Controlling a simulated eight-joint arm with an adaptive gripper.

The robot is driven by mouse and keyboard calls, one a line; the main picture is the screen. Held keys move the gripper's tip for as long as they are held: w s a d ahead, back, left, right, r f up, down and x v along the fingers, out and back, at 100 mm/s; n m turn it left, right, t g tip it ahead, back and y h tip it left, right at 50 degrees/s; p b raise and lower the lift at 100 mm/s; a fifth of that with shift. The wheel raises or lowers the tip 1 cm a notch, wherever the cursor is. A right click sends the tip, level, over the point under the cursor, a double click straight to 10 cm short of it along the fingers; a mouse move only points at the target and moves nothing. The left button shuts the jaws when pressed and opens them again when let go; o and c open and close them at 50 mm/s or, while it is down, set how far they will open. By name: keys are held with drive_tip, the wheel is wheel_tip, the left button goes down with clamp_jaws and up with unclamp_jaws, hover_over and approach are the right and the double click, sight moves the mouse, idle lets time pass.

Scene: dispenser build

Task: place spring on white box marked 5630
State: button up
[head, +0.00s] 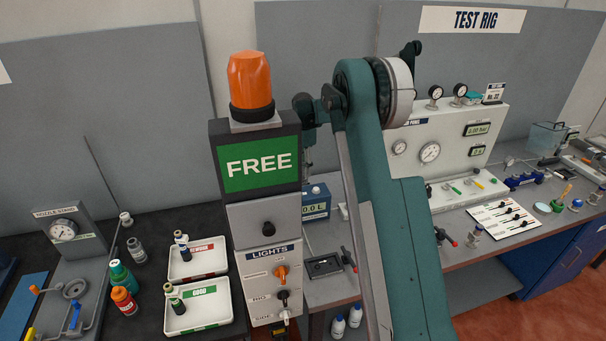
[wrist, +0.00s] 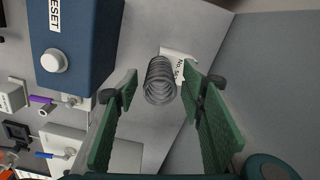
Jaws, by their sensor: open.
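The spring (wrist: 160,82), a grey wire coil, shows in the wrist view between the fingers of my gripper (wrist: 164,96). The green fingers are open, with a visible space on each side of the spring. Directly behind the spring is a white box (wrist: 173,53) with black print starting "No. 56"; the rest of the number is cut off or hidden. The spring overlaps the box in the picture, and I cannot tell whether they touch. In the head view my arm and the sign column hide the spring, the white box and the fingers.
A blue box with a RESET label (wrist: 78,45) stands close to the left finger. A grey panel (wrist: 270,75) rises on the right. In the head view, a FREE sign column (head: 258,165) and a gauge panel (head: 455,140) flank my arm.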

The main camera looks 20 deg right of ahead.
wheel_tip(320, 180, up, 8)
drive_tip(key=shift+r, duration=0.2)
idle(0.4)
drive_tip(key=shift+s+r, duration=0.1)
idle(0.3)
drive_tip(key=shift+s+a+r, duration=0.1)
drive_tip(key=shift+s+r, duration=0.05)
drive_tip(key=shift+r, duration=0.1)
drive_tip(key=s+a+r+n+t, duration=0.1)
drive_tip(key=s+a+r+n, duration=0.1)
drive_tip(key=s+r, duration=0.55)
drive_tip(key=s+a+r+n+t, duration=0.1)
drive_tip(key=s+a+r+n, duration=0.3)
drive_tip(key=s, duration=0.7)
drive_tip(key=s+d+r+n+t, duration=0.1)
drive_tip(key=s+r, duration=0.7)
drive_tip(key=s, duration=0.1)
drive_tip(key=s+a+f+n+t, duration=0.1)
drive_tip(key=s+f+n, duration=0.1)
drive_tip(key=s, duration=0.9)
drive_tip(key=s+a+f+n+t, duration=0.1)
drive_tip(key=s+f+n, duration=0.2)
drive_tip(key=s, duration=0.8)
drive_tip(key=s+a+f+n+t, duration=0.1)
drive_tip(key=s+f+n+t, duration=0.1)
drive_tip(key=s, duration=0.9)
drive_tip(key=shift+a+f+n, duration=0.3)
drive_tip(key=shift+f+n, duration=0.2)
drive_tip(key=shift+f, duration=0.15)
